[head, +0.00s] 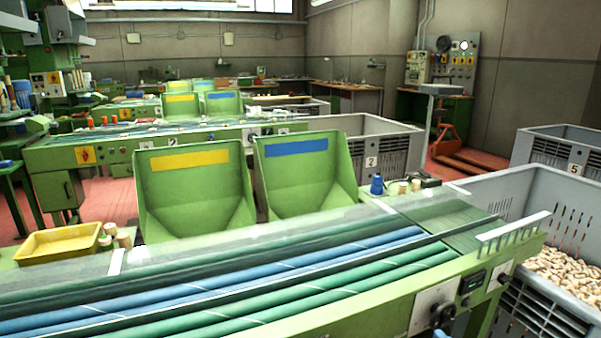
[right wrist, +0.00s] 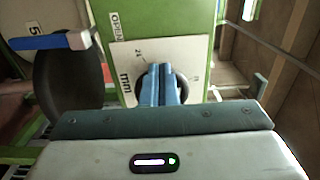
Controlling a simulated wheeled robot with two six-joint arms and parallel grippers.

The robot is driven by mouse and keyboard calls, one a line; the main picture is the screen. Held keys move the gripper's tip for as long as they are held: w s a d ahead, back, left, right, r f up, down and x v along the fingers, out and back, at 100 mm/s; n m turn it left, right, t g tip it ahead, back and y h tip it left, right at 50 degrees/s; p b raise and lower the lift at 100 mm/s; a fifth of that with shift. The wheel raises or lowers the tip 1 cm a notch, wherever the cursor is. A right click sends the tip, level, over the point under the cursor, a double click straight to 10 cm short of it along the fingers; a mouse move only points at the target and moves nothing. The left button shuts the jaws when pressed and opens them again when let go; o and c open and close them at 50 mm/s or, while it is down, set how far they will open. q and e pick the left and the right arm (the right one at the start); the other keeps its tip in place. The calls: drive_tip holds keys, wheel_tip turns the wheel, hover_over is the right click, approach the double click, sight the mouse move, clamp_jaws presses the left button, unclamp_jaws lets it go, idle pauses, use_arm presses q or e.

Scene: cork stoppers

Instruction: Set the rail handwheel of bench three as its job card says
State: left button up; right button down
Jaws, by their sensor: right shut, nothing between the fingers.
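The near green bench (head: 330,300) carries green and blue rollers. At its right front, a pale plate (head: 424,310) bears a black handwheel (head: 443,315). In the right wrist view, a white scale plate (right wrist: 130,58) shows "mm", "24" and an "OPEN" label beside it. A black handwheel (right wrist: 181,84) sits on that plate. My right gripper (right wrist: 160,72) is shut, its blue fingers together in front of the wheel and hiding its middle. Contact cannot be told. The wheel's setting is not readable. I cannot make out a job card. My left gripper is not in view.
A grey bin (head: 487,190) with corks (head: 565,270) stands right of the bench. Two green hoppers (head: 190,200) (head: 305,175) stand behind the rollers. A yellow tray (head: 58,245) is at left.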

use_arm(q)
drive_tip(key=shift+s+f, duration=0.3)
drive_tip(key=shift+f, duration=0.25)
use_arm(e)
drive_tip(key=v, duration=0.3)
